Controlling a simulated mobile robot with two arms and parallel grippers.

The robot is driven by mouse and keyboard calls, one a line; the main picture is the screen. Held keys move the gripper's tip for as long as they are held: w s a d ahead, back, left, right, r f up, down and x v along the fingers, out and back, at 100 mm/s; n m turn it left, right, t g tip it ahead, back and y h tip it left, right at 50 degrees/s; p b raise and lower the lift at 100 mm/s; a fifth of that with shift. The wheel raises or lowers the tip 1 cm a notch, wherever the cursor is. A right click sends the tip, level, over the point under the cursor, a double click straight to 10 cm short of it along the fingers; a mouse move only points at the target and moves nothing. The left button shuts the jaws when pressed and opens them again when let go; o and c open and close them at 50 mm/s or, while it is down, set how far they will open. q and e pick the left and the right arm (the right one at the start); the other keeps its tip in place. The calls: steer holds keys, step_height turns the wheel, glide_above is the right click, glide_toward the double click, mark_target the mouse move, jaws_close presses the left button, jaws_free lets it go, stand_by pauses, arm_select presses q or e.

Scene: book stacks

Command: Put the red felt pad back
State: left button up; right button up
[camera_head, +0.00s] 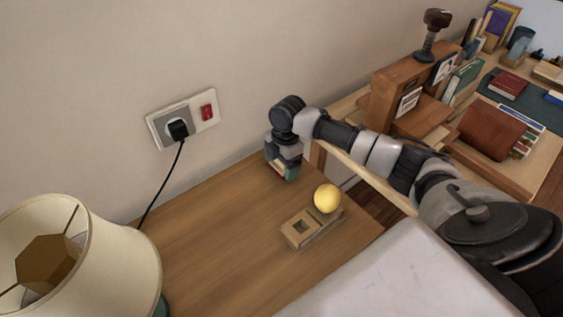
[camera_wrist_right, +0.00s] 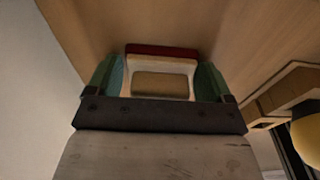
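My right gripper (camera_head: 282,170) reaches down close to the wooden table top (camera_head: 215,235), near its back edge by the wall. In the right wrist view its two teal fingers (camera_wrist_right: 160,82) stand on either side of a small block (camera_wrist_right: 160,84) with a tan face and a cream body. A dark red layer, seemingly the red felt pad (camera_wrist_right: 162,50), runs along the block's far edge. The fingers appear to touch the block's sides. In the head view the gripper mostly hides it. My left gripper is not in view.
A wooden holder (camera_head: 300,231) with a square hole stands on the table, with a yellow ball (camera_head: 327,198) at its end. A lamp (camera_head: 85,255) stands front left; its cord runs to a wall socket (camera_head: 182,118). A cluttered desk (camera_head: 520,172) is at right.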

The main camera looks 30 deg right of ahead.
steer(key=shift+o, duration=1.1)
step_height(320, 180, up, 12)
steer(key=d+p, duration=0.1)
steer(key=shift+d+r, duration=0.15)
steer(key=shift+d, duration=0.1)
